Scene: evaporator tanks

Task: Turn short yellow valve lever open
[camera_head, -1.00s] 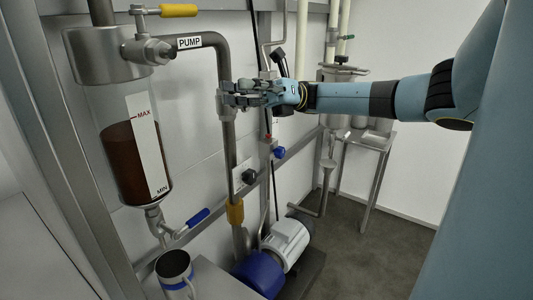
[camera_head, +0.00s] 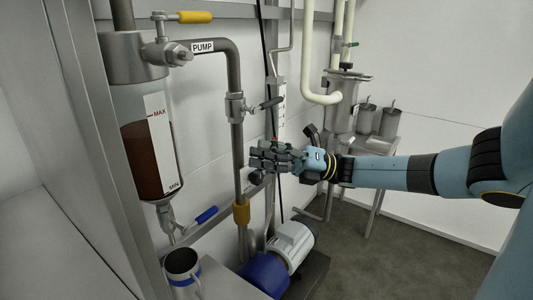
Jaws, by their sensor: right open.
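The short yellow valve lever (camera_head: 195,17) sticks out to the right from a metal valve at the top left, above the pipe labelled PUMP. It lies about level. My right gripper (camera_head: 256,157) reaches in from the right, open and seemingly empty, in front of or beside the vertical pipe. It is well below and to the right of the yellow lever, apart from it. My left gripper is not in view.
A glass tank (camera_head: 145,150) with brown liquid hangs at left. A valve with a black lever (camera_head: 271,103) sits on the vertical pipe (camera_head: 236,130). A blue lever (camera_head: 206,215), a metal cup (camera_head: 182,270) and a pump (camera_head: 290,242) are below. A steel table (camera_head: 372,145) stands behind.

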